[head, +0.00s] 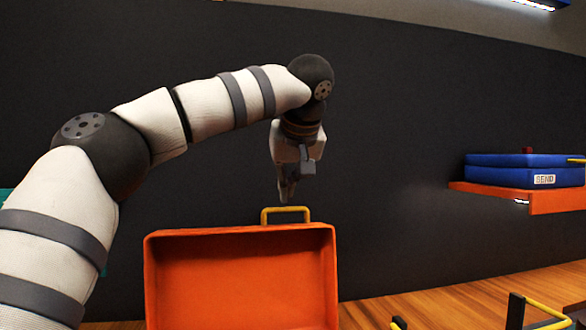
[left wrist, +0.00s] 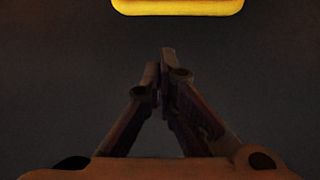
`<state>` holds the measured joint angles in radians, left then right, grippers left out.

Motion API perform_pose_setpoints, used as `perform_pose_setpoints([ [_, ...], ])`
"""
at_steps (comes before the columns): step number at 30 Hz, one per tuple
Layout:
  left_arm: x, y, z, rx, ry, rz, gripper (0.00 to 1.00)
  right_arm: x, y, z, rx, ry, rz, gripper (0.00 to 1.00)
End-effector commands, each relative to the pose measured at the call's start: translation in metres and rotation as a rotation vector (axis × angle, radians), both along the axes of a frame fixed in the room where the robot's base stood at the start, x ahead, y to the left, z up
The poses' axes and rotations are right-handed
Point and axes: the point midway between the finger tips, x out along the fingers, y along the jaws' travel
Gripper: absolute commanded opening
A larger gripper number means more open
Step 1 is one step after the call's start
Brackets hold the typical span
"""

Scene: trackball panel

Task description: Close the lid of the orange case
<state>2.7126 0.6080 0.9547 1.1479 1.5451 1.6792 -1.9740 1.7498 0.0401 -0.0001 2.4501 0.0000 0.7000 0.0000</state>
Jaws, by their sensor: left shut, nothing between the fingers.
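The orange case's lid (head: 240,280) stands raised in the head view, its hollow inner side facing me. A yellow handle (head: 285,210) sits on its top edge; a yellow bar, likely this handle, also shows at the top of the left wrist view (left wrist: 180,6). My left gripper (head: 287,197) hangs just above the handle, pointing down, and looks apart from it. Its fingers meet with nothing between them in the left wrist view (left wrist: 165,70). The lower part of the case is out of frame. My right gripper is not in view.
A blue case (head: 525,170) marked SEND lies on an orange shelf (head: 530,195) at the right. A wooden surface (head: 450,300) runs along the bottom right, with yellow and black handle-like parts (head: 535,312) at the edge. A dark wall stands behind.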

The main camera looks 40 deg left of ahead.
Motion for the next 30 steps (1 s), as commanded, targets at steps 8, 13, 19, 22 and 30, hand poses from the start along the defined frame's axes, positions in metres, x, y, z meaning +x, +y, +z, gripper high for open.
perform_pose_setpoints([
  [8, -0.017, -0.021, -0.005, 0.001, -0.008, -0.004, 0.0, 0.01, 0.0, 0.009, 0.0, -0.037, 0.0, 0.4],
  [13, -0.021, -0.027, -0.008, 0.001, -0.002, -0.001, 0.0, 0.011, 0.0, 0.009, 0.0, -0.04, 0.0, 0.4],
  [19, -0.02, -0.027, -0.01, 0.0, 0.001, -0.001, 0.0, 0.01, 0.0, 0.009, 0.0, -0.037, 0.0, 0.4],
  [22, -0.02, -0.027, -0.01, 0.001, 0.001, -0.001, 0.0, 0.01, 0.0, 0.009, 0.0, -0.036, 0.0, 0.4],
  [30, -0.014, -0.027, -0.01, 0.011, -0.005, -0.002, 0.0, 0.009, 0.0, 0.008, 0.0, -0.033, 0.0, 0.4],
])
